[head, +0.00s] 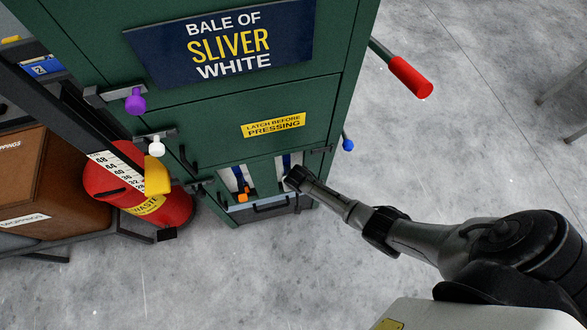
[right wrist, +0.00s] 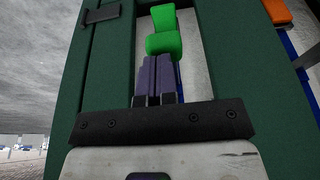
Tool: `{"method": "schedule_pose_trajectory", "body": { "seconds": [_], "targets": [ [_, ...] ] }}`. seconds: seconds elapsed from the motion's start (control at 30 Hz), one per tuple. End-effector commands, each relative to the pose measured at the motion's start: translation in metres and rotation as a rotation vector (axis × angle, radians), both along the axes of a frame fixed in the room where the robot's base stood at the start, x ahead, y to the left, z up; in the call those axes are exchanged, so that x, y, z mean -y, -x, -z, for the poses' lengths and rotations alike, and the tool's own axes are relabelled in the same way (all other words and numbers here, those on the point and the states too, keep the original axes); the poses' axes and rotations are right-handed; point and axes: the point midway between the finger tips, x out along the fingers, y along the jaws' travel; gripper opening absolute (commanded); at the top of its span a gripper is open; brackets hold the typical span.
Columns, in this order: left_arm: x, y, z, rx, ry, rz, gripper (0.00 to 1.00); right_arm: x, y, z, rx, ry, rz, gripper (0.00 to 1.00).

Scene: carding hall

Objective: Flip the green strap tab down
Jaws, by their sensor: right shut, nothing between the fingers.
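The green strap tab (right wrist: 165,30) shows in the right wrist view, standing up in front of a blue strap in an opening of the green press. My right gripper (right wrist: 155,62) is shut and empty, with its fingertips at the lower edge of the tab. I cannot tell whether they touch it. In the head view my right gripper (head: 290,180) is at the right-hand slot low on the press front and hides the green tab. My left gripper is not in view.
An orange tab (head: 243,197) sits in the slot to the left. The green press (head: 215,155) carries a purple knob (head: 135,101), a white knob (head: 157,147), a yellow handle (head: 157,177), and a red-gripped lever (head: 410,77).

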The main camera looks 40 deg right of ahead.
Motion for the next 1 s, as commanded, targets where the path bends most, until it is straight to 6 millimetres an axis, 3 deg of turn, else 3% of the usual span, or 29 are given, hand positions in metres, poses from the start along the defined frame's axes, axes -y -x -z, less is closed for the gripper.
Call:
{"method": "schedule_pose_trajectory", "body": {
  "seconds": [0.33,0.7,1.0],
  "targets": [
    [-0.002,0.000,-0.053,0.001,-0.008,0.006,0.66,-0.002,0.000,-0.050,0.001,-0.002,-0.002,0.00],
    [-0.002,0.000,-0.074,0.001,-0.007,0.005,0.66,-0.011,0.018,-0.112,0.005,-0.003,-0.002,0.00],
    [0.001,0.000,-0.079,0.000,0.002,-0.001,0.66,-0.015,0.024,-0.133,0.004,-0.003,-0.002,0.00]
  ]
}}
